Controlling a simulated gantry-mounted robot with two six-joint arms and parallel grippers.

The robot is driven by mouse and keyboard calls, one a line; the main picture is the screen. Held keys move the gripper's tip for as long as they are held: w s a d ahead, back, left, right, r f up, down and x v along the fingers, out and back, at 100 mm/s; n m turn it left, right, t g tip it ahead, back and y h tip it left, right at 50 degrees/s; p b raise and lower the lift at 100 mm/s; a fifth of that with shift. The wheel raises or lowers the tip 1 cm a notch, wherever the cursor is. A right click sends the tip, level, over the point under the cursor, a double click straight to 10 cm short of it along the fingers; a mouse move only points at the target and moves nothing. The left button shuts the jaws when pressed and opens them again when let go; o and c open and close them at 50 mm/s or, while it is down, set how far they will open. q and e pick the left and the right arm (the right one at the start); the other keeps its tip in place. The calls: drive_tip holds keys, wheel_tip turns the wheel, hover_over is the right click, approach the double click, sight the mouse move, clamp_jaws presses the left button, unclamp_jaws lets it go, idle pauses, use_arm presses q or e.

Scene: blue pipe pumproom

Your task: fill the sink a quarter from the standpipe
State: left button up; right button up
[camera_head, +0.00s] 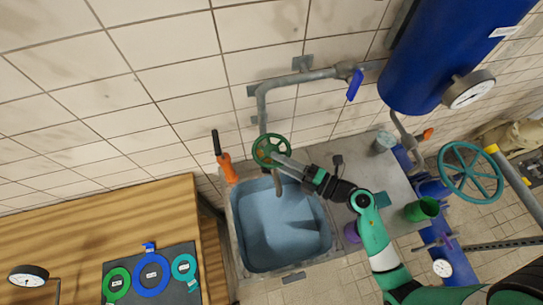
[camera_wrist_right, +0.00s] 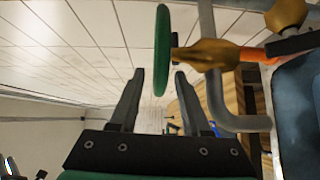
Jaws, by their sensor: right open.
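The sink (camera_head: 262,228) is a blue-grey basin set in a metal counter. I cannot tell how much water it holds. The standpipe (camera_head: 262,104) is a grey pipe on the tiled wall above it, with a green handwheel (camera_head: 268,141) and a spout (camera_head: 278,187) over the basin. My right gripper (camera_head: 279,160) is open at the handwheel. In the right wrist view the handwheel (camera_wrist_right: 161,45) is edge-on, its lower rim between the open fingers of my right gripper (camera_wrist_right: 160,74); contact is unclear. The brass valve body (camera_wrist_right: 207,55) is just right of it. My left gripper is not shown.
An orange-handled item (camera_head: 226,167) stands left of the handwheel. A blue lever (camera_head: 355,84) sits on the pipe. A green cup (camera_head: 421,209), purple cup (camera_head: 352,233) and grey cup (camera_head: 384,142) stand on the counter's right. A large teal wheel (camera_head: 470,172) is farther right.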

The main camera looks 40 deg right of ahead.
drive_tip(key=shift+x, duration=1.5)
drive_tip(key=shift+c, duration=0.2)
clamp_jaws()
